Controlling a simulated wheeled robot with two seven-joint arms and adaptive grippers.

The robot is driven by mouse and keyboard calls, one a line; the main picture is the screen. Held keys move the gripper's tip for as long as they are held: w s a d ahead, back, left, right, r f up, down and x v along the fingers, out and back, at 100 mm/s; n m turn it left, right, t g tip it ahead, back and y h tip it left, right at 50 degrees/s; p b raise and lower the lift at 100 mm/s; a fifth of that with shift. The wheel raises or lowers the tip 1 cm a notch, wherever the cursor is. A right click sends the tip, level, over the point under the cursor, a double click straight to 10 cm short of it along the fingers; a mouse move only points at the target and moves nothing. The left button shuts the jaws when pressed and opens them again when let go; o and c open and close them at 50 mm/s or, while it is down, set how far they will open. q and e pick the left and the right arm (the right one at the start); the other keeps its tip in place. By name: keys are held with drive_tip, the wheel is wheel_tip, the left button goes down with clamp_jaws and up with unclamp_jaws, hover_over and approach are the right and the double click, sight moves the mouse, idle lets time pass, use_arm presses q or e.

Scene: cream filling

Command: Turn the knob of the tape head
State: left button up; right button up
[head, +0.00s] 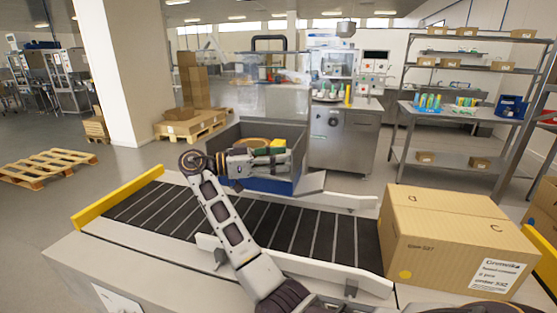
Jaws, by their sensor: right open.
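A grey and blue open-topped housing (280,187) stands at the far side of the conveyor. My right arm rises from the bottom edge and bends to the right at the housing. My right gripper (284,160) is at the arm's end, in front of these parts and over the housing; it is open. It is small here, and I cannot tell whether it touches anything. I cannot make out the knob. My left gripper is out of view.
A black roller conveyor (309,232) with white side rails (325,271) runs across the front. A large closed carton (440,236) stands at its right end. A yellow guard (117,199) is at its left end. A steel machine (343,140) and shelves stand behind.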

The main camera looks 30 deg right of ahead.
drive_tip(key=shift+r, duration=0.15)
wheel_tip(320, 180, up, 9)
drive_tip(key=shift+r, duration=0.35)
idle(0.6)
